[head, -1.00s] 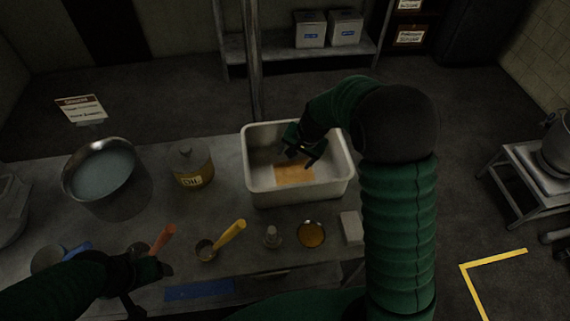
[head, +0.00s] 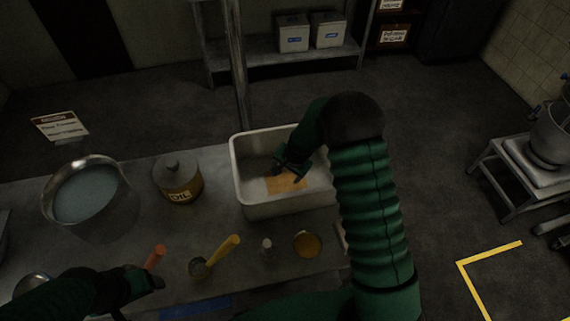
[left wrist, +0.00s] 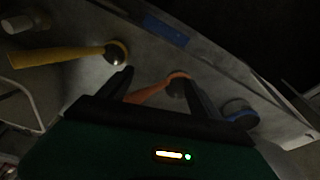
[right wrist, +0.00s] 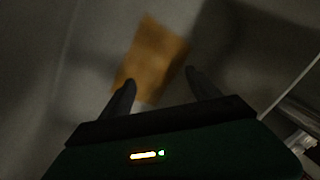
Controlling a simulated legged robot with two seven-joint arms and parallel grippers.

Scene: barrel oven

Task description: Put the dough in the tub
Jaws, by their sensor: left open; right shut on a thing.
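The tub (head: 238,172) is a pale, deep rectangular pan on the table. A flat orange-brown piece (head: 285,183), which looks to be the dough, is inside it, low down. My right gripper (head: 283,170) reaches into the tub and is shut on this piece. In the right wrist view the piece (right wrist: 152,55) shows between and beyond the two fingers (right wrist: 160,78); the exact contact is too dark to tell. My left gripper (head: 152,282) is open at the table's front left. In the left wrist view an orange handle (left wrist: 148,94) shows between its fingers (left wrist: 156,72).
A large metal bowl (head: 48,200) and an oil can (head: 180,182) stand left of the tub. A yellow-handled scoop (head: 222,250), a small shaker (head: 267,250) and a round amber dish (head: 307,244) lie in front. A post (head: 237,70) rises behind the tub.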

